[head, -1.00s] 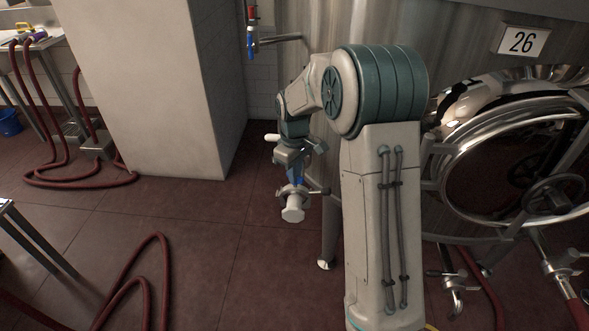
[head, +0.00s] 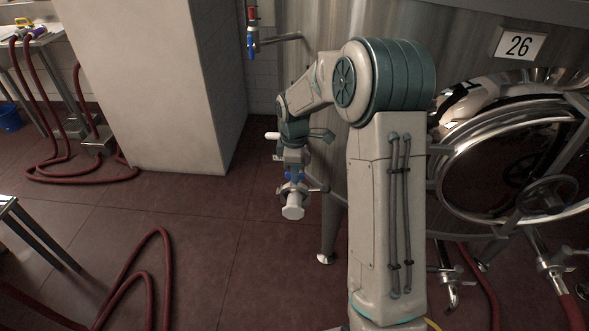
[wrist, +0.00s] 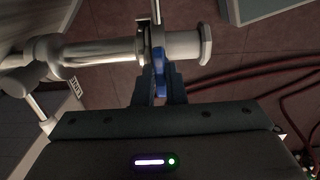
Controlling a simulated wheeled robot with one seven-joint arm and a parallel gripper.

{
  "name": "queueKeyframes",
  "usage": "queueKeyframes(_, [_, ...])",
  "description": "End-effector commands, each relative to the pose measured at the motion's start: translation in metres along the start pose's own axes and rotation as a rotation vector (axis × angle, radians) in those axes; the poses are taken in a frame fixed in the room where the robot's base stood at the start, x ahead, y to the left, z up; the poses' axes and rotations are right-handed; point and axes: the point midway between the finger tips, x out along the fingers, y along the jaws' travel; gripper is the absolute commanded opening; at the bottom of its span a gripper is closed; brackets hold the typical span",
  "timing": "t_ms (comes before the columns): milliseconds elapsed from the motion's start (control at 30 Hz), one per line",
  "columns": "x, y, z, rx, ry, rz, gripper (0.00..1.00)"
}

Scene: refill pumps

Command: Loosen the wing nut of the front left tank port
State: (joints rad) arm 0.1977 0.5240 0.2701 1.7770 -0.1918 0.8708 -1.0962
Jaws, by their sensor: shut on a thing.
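The front left tank port (wrist: 100,50) is a metal pipe with a clamp (wrist: 145,45) and a pale round end cap (wrist: 205,46). In the head view the cap (head: 292,212) shows just below my gripper (head: 292,182). The blue wing nut (wrist: 159,62) sits at the clamp. In the wrist view my gripper (wrist: 158,88) reaches up to it, its dark fingers shut on the wing nut. The fingers partly hide the nut, so its turn on the thread cannot be told.
The steel tank marked 26 (head: 519,45) stands behind my arm, with a round manway (head: 515,175) at right. A tank leg (head: 332,230) stands close by the port. Red hoses (head: 160,270) lie on the floor. A white pillar (head: 150,90) stands at left.

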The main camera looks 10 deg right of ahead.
Motion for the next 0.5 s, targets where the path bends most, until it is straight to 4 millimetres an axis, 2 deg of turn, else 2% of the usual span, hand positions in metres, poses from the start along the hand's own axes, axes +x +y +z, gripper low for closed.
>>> queueKeyframes(400, [-0.0019, 0.0017, -0.0011, -0.008, 0.002, 0.007, 0.0])
queueKeyframes(433, [-0.0019, 0.0017, -0.0011, -0.008, 0.002, 0.007, 0.19])
queueKeyframes(500, [-0.0018, 0.0015, -0.001, -0.008, 0.002, 0.006, 0.33])
